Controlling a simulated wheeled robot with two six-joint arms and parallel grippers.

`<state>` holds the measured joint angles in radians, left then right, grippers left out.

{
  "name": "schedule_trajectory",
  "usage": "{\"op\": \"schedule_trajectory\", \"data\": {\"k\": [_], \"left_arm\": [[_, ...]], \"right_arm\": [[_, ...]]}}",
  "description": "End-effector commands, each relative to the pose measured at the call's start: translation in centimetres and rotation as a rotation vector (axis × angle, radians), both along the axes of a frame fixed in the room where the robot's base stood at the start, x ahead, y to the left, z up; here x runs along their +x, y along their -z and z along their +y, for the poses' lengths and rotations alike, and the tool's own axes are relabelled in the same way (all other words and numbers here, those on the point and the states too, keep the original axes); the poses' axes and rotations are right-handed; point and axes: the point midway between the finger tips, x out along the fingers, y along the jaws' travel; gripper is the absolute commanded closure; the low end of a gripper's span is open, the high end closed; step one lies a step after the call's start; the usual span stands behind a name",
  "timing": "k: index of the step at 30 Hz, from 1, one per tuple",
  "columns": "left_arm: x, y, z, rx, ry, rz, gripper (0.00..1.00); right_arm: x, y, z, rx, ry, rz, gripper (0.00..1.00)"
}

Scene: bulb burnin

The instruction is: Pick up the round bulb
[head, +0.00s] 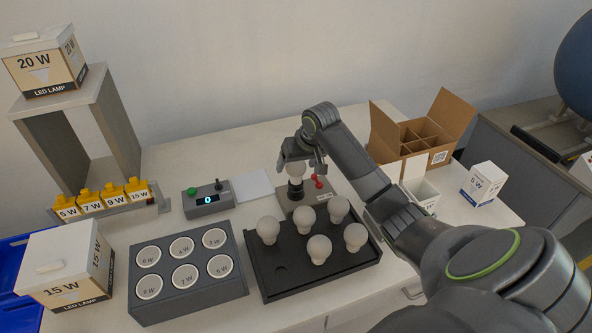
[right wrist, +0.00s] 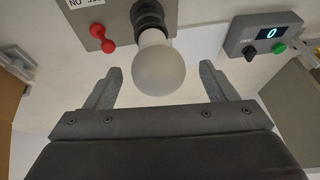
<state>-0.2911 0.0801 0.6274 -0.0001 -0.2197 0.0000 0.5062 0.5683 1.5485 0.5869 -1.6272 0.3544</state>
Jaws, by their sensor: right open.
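A round white bulb (head: 296,172) stands in the black socket (head: 295,188) of a grey test stand with a red lever. In the right wrist view the bulb (right wrist: 158,68) sits between the two finger tips, with its neck in the dark socket (right wrist: 148,17). My right gripper (head: 301,160) is open and comes down over the bulb from above. In the right wrist view my right gripper (right wrist: 158,82) shows a gap on both sides of the bulb. Several more round bulbs (head: 319,249) stand in a black tray (head: 268,284). My left gripper is out of view.
A grey block with several labelled round wells (head: 187,310) stands left of the tray. A meter box reading 0 (head: 208,200) is behind it. A divided cardboard carton (head: 415,140) and a 5 W box (head: 483,184) stand at right. The red lever (right wrist: 97,31) is close beside the socket.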

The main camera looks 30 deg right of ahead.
Motion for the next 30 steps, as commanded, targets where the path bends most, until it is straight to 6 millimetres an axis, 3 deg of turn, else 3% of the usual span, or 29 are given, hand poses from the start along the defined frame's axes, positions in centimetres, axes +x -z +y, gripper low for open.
{"op": "schedule_trajectory", "data": {"k": [9, 19, 30], "left_arm": [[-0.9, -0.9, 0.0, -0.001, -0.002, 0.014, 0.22], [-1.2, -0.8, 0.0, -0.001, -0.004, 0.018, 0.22], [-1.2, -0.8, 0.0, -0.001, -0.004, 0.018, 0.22]], "right_arm": [[1.5, 3.6, 0.0, 0.001, 0.001, 0.003, 0.22], [1.7, 4.0, 0.0, 0.0, -0.001, 0.001, 0.23], [1.7, 3.9, 0.0, 0.0, 0.0, 0.0, 0.7]]}}
